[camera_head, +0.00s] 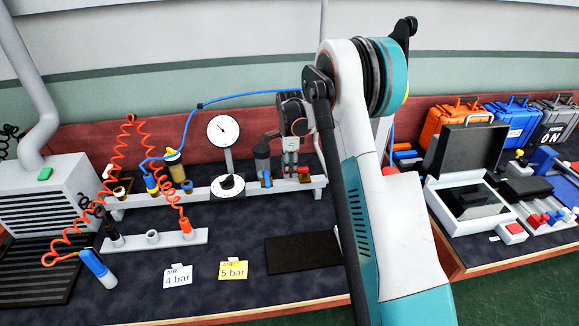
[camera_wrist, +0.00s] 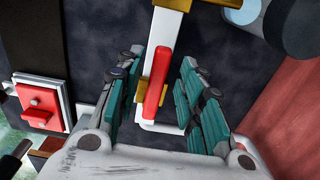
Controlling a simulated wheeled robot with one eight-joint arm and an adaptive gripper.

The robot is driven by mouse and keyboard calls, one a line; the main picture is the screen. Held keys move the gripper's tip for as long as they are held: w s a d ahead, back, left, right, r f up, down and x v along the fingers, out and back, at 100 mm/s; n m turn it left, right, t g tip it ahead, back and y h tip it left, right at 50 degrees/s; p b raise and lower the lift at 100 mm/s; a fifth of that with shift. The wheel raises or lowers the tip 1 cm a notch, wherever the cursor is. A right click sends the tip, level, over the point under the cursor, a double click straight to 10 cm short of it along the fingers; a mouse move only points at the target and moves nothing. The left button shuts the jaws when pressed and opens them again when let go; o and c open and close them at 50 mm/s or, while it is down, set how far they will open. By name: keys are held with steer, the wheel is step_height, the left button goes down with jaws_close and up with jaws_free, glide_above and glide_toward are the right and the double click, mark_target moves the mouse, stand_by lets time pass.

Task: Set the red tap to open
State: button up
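The red tap (camera_wrist: 158,80) shows in the wrist view as a long red lever with brass fittings at its base. It lies roughly lengthwise along a white rail (camera_wrist: 174,24). My gripper (camera_wrist: 160,95) is open, with one set of teal finger pads left of the lever and the other right of it. Gaps show between the pads and the lever. A small red part (camera_head: 303,170) shows beside the fingers there, probably the tap.
A dial gauge (camera_head: 223,130) stands on the rail to the left. A grey cylinder (camera_head: 262,160) stands close left of my gripper. A dark mat (camera_head: 300,250) lies in front.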

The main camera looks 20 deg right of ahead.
step_height(320, 180, up, 12)
stand_by(0.6)
stand_by(0.4)
